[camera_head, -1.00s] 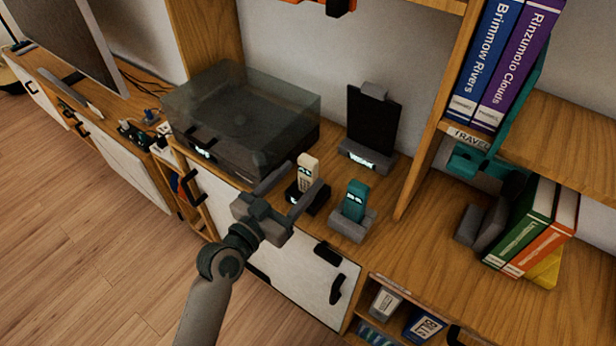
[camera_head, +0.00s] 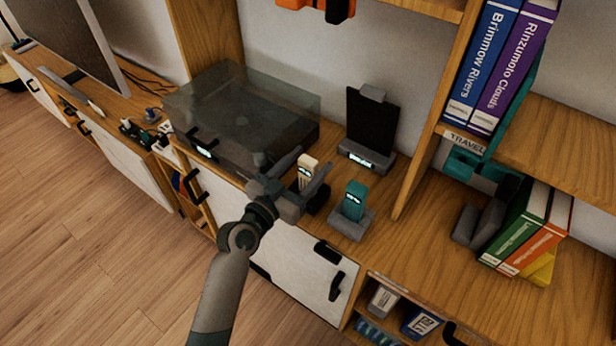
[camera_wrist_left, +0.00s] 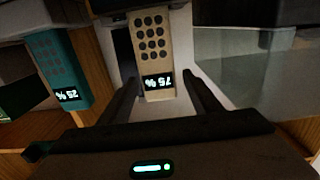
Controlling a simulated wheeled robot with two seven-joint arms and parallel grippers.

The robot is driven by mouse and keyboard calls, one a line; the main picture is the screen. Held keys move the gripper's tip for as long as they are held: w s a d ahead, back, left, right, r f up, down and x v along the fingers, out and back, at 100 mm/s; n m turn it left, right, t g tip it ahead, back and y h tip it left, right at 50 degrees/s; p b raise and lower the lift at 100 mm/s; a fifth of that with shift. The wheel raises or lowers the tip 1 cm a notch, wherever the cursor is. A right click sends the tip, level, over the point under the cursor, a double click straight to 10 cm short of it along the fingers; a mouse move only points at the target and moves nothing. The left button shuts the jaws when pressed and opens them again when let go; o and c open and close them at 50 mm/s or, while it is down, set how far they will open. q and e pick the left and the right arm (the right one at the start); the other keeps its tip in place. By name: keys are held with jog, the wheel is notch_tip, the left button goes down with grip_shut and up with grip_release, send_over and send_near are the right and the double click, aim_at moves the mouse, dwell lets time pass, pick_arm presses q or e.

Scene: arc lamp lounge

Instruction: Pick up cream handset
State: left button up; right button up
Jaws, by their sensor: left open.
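The cream handset (camera_head: 306,170) stands upright in its dark cradle (camera_head: 318,200) on the wooden cabinet top, its lower part hidden by my gripper. My left gripper (camera_head: 308,171) is open, with its fingers at either side of the handset. In the left wrist view the cream handset (camera_wrist_left: 154,55) shows its dark buttons and a lit display, and its lower end lies between the two open fingers (camera_wrist_left: 160,92). I cannot tell whether a finger touches it. My right gripper is not clearly identifiable in these views.
A teal handset (camera_head: 354,198) stands in a grey cradle (camera_head: 347,224) just to the right. A turntable with a clear lid (camera_head: 240,110) is behind to the left. A dark tablet on a stand (camera_head: 372,125) stands behind. Books (camera_head: 530,230) are at the right.

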pick_arm(q)
grip_shut()
jog(key=shift+r, duration=0.1)
jog(key=shift+r, duration=4.95)
